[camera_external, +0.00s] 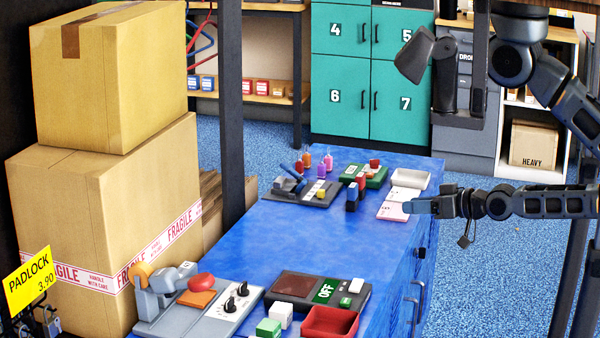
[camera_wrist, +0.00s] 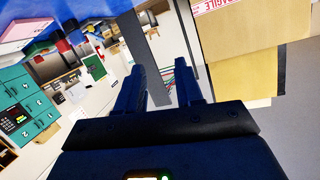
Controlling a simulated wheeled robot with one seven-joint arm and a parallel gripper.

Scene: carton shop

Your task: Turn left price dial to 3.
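Two black price dials with white marks sit on a grey panel (camera_external: 222,318) at the near end of the blue counter: one dial (camera_external: 230,304) nearer the front left, the other (camera_external: 242,289) just behind and right of it. The dial numbers are too small to read. My gripper (camera_external: 408,206) is far from them, over the counter's right edge, pointing left in the external view. In the wrist view my gripper (camera_wrist: 160,85) has its two fingers apart with nothing between them. The dials cannot be made out in the wrist view.
A grey device with an orange knob (camera_external: 140,272) and red pad stands left of the dials. A dark box with an OFF sign (camera_external: 325,291) and a red tray (camera_external: 330,322) are at right. Stacked cartons (camera_external: 75,210) stand behind left. The blue counter's middle (camera_external: 290,235) is clear.

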